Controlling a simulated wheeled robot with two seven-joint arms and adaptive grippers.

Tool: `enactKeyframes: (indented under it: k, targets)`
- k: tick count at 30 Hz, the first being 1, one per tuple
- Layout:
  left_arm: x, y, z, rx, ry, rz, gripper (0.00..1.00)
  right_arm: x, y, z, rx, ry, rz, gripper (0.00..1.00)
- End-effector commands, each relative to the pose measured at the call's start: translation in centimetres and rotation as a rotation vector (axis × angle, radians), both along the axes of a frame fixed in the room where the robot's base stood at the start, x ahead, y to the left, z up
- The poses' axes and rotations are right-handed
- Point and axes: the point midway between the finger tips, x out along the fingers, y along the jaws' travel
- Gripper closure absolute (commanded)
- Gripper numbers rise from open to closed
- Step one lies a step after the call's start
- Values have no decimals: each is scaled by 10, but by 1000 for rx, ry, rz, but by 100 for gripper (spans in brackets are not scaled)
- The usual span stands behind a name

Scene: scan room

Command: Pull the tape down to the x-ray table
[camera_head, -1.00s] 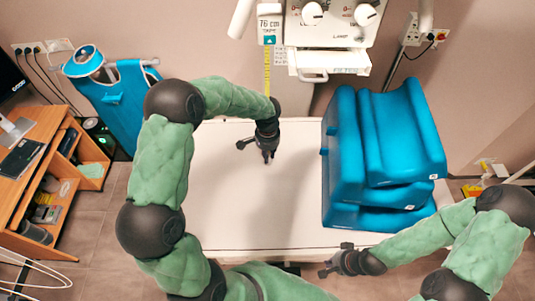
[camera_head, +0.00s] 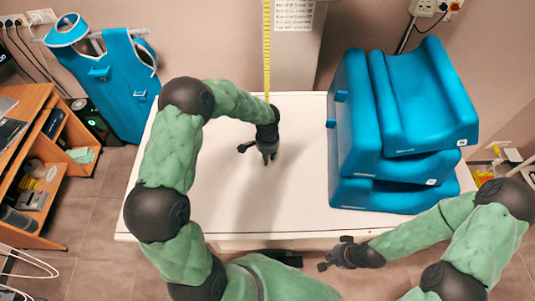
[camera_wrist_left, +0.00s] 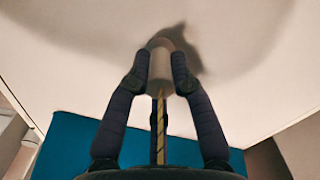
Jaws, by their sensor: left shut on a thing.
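The yellow tape (camera_head: 267,50) hangs straight down from above the top edge of the head view to behind my left wrist. In the left wrist view the tape (camera_wrist_left: 160,130) runs between my fingers to a pale cylindrical end piece (camera_wrist_left: 160,67). My left gripper (camera_head: 267,158) points down over the white x-ray table (camera_head: 215,205). In the left wrist view it (camera_wrist_left: 160,78) is shut on the end piece, close above the table top. I cannot tell whether the piece touches the table. My right gripper (camera_head: 335,257) is near the table's front edge; its fingers are too small to judge.
Blue stacked cushions (camera_head: 360,140) fill the table's right side. A blue apron (camera_head: 125,85) hangs on the wall at the left. A wooden desk (camera_head: 35,150) stands at the far left. The table's left part is clear.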

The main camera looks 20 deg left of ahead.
Motion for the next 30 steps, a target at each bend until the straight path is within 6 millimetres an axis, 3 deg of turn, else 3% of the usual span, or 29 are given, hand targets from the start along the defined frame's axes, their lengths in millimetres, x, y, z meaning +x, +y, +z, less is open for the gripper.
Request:
enactKeyframes:
  k: [1,6,22,23,24,30]
  targets:
    - [-1,0,-12,0,4,1,100,0,0,-9,0,0,0,100]
    - [-1,0,-26,-1,3,0,100,0,0,-18,0,0,0,100]
    - [-1,0,-31,-1,3,0,100,0,0,-21,0,0,0,100]
    - [-1,0,-32,-1,3,0,68,0,0,-21,0,0,0,100]
    - [-1,0,-31,0,3,-1,57,0,0,-21,0,0,0,100]
    - [-1,0,-31,-1,1,0,57,0,0,-21,0,0,0,100]
